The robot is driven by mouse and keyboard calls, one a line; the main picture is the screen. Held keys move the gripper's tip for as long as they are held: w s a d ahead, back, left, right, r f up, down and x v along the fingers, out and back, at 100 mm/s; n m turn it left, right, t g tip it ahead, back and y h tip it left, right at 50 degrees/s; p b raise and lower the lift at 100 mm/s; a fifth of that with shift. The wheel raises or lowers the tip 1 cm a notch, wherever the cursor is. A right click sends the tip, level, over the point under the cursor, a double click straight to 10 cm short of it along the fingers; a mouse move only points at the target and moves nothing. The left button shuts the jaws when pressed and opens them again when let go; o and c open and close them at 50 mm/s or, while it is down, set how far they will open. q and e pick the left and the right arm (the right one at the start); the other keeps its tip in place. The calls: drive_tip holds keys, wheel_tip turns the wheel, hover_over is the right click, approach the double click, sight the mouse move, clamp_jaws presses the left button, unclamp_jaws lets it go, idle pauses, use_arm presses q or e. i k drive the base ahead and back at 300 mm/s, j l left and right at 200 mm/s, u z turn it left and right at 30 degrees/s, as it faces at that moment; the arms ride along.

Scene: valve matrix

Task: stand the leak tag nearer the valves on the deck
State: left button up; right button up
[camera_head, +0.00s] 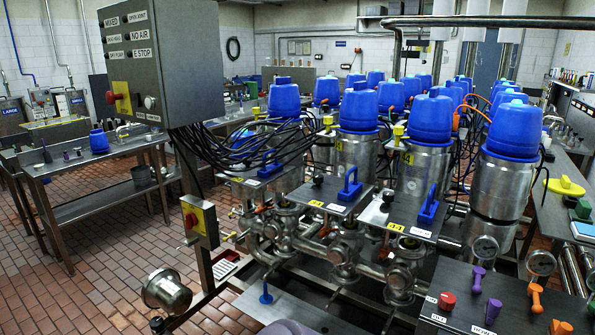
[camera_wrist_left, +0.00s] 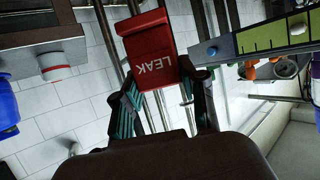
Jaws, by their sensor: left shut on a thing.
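In the left wrist view, a red leak tag (camera_wrist_left: 152,52) with white LEAK lettering is between the fingers of my left gripper (camera_wrist_left: 160,84). The gripper is shut on its lower part. The lettering appears upside down there, and the tag is clear of the fingers at its wide end. I cannot make out my left gripper or the tag in the head view. My right gripper is in neither view. The valves (camera_head: 343,245) are steel bodies on pipes in the middle of the head view. A dark deck with coloured handles (camera_head: 512,310) lies at the lower right.
Blue-capped steel actuators (camera_head: 359,105) stand behind the valves. Blue lock handles (camera_head: 349,186) stand on small plates. A grey control box (camera_head: 162,62) hangs at the upper left. A steel bench (camera_head: 95,165) stands at the left. Tiled floor (camera_head: 110,265) is open at the lower left.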

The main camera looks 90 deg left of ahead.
sight(232, 174)
drive_tip(key=j+u, duration=0.2)
drive_tip(key=u, duration=0.2)
drive_tip(key=j+u, duration=0.2)
drive_tip(key=u, duration=0.2)
drive_tip(key=j+u, duration=0.2)
drive_tip(key=u, duration=0.25)
drive_tip(key=j+u, duration=0.2)
drive_tip(key=u, duration=0.2)
drive_tip(key=i+j+u, duration=0.15)
drive_tip(key=u, duration=0.25)
